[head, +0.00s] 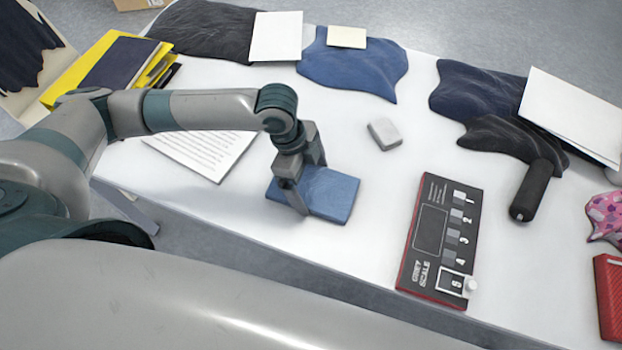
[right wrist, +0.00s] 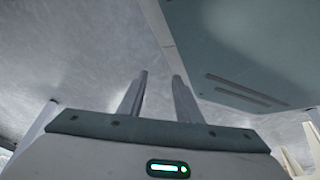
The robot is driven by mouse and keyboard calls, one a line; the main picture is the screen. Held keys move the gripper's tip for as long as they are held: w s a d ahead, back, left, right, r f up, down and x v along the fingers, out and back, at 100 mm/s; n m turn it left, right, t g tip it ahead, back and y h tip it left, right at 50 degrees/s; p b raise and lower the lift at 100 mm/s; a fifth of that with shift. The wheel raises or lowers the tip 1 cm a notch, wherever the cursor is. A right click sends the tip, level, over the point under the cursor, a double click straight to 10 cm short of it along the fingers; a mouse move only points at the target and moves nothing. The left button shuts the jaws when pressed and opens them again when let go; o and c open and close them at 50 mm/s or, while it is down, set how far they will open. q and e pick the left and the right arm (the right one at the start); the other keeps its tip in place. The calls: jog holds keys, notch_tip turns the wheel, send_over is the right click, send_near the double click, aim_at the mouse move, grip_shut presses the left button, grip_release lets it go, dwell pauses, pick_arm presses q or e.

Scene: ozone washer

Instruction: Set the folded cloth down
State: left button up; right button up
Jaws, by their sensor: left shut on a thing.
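The folded blue cloth (head: 335,195) is at the near side of the white table, left of the grey-scale board. My left gripper (head: 298,193) points down at its left part and is shut on it. The cloth looks flat and level. I cannot tell whether it touches the tabletop or hangs just above it. My right gripper (right wrist: 160,85) shows only in the right wrist view. Its two fingers are apart with nothing between them.
The grey-scale board (head: 438,245) lies right of the cloth, and a printed sheet (head: 205,152) lies left. A grey block (head: 384,134) sits behind. Dark and blue cloths with papers line the far edge. A black cylinder (head: 532,190) lies at right. The white table (head: 365,240) is bare between cloth and board.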

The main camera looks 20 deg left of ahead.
pick_arm(q)
jog(key=shift+f, duration=0.15)
pick_arm(e)
jog(key=shift+w+r, duration=0.1)
jog(key=shift+w, duration=0.2)
pick_arm(q)
jog(key=o, duration=0.9)
jog(key=shift+b+v, duration=0.35)
jog(key=shift+v, duration=5.8)
pick_arm(e)
jog(key=shift+w+a+r+t, duration=0.2)
jog(key=shift+w+a+t, duration=0.1)
jog(key=shift+w, duration=0.4)
jog(key=shift+w+a+r+t, duration=0.2)
jog(key=shift+w+a, duration=0.1)
jog(key=shift+w, duration=0.35)
jog(key=shift+s+f, duration=0.1)
jog(key=shift+s, duration=0.15)
jog(key=shift+w, duration=0.1)
